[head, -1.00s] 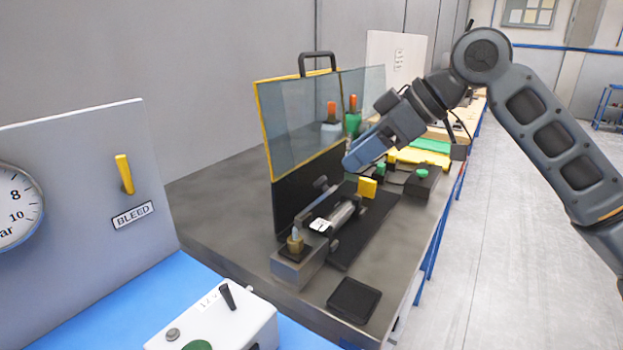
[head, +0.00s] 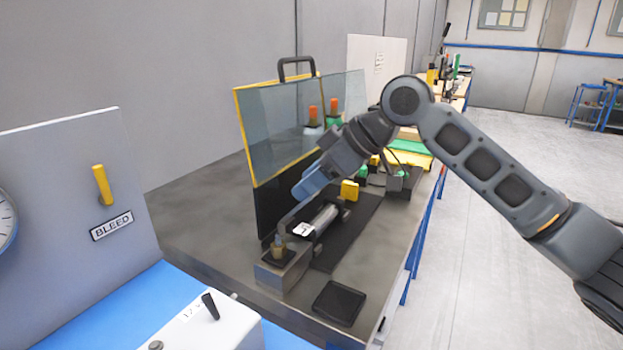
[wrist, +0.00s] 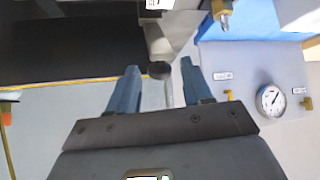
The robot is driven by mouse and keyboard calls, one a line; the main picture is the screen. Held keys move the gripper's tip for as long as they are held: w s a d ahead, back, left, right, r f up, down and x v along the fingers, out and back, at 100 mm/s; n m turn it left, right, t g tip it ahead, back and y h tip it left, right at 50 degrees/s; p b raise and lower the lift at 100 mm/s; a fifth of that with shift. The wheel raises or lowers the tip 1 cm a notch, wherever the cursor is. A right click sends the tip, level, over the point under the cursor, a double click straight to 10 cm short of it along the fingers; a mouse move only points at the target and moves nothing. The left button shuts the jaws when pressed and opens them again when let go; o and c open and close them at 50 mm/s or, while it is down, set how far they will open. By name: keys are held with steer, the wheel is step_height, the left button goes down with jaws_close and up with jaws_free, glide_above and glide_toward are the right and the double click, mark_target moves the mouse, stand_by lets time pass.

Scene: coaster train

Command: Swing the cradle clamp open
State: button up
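The cradle (head: 345,245) stands on the dark bench with a silver cylinder (head: 326,218) lying in it. My gripper (head: 303,192) is above the cradle's left side, beside the dark lower part of the guard panel. In the wrist view my gripper (wrist: 160,82) is open, its two blue fingers apart. A dark round knob (wrist: 159,70) on a pale grey bar, which looks like part of the clamp, appears between the fingertips. I cannot tell whether either finger touches it. My gripper hides the clamp in the head view.
A yellow-framed clear guard (head: 285,125) stands close left of my gripper. A brass-tipped fitting (head: 278,248) sits at the cradle's near end. A yellow block (head: 349,190) is right of my gripper. A black square pad (head: 339,303) lies near the bench's front edge.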

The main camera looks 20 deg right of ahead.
jaws_close()
stand_by(0.4)
steer(key=shift+w+a+r+p, duration=0.2)
steer(key=shift+r+p, duration=0.15)
steer(key=shift+p, duration=0.35)
steer(key=shift+w+a+r+g+h+p, duration=0.35)
steer(key=shift+g+p, duration=0.35)
steer(key=shift+p, duration=0.45)
steer(key=shift+w+a+g+h+p, duration=0.15)
steer(key=shift+w+g+h+p, duration=0.25)
steer(key=shift+p, duration=0.5)
steer(key=shift+w+a+f+p, duration=0.1)
steer(key=shift+w+a+p, duration=0.05)
steer(key=shift+w+p, duration=0.15)
